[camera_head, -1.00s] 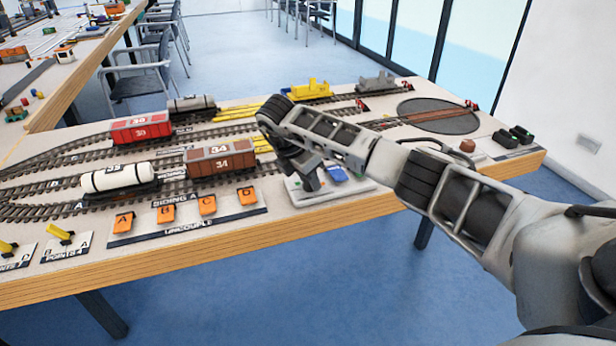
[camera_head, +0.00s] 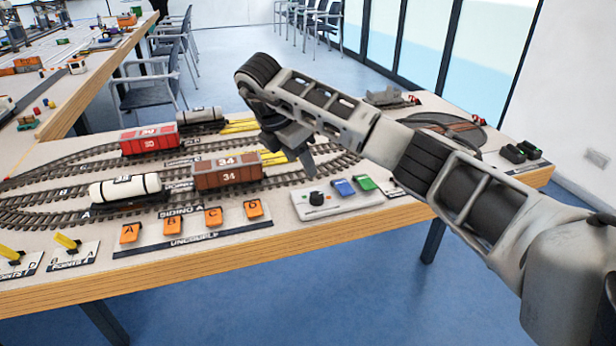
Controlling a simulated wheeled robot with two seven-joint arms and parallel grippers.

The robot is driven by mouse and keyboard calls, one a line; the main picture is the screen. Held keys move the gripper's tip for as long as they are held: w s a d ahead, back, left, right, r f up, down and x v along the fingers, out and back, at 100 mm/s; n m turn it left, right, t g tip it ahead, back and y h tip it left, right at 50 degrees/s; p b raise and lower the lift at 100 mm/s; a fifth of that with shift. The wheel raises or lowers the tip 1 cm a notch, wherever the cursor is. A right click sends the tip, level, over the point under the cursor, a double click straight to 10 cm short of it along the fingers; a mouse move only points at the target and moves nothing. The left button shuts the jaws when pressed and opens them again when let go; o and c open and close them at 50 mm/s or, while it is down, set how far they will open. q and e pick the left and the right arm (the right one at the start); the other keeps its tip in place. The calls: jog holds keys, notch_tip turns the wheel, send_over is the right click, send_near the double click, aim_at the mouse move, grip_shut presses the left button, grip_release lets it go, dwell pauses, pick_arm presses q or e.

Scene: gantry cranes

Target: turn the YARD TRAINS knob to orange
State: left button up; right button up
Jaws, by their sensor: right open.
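A round black knob (camera_head: 316,199) sits at the left end of a pale control panel (camera_head: 345,208) near the table's front edge. Small coloured marks show beside the knob, but its pointer's setting and any lettering are too small to read. A blue button (camera_head: 343,187) and a green button (camera_head: 364,183) are on the same panel. My right gripper (camera_head: 302,163) is open, pointing down, above and slightly behind the knob and apart from it. My left gripper is not in view.
Orange uncouple buttons A to D (camera_head: 213,216) lie left of the panel. A brown wagon (camera_head: 227,173), a white tank wagon (camera_head: 125,188) and a red wagon (camera_head: 149,139) stand on the tracks. Yellow levers (camera_head: 67,242) stand at front left. A turntable (camera_head: 470,140) is at right.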

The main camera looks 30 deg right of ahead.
jog(key=p+v, duration=0.1)
jog(key=v, duration=0.3)
jog(key=shift+a+r, duration=0.15)
jog(key=shift+r, duration=0.15)
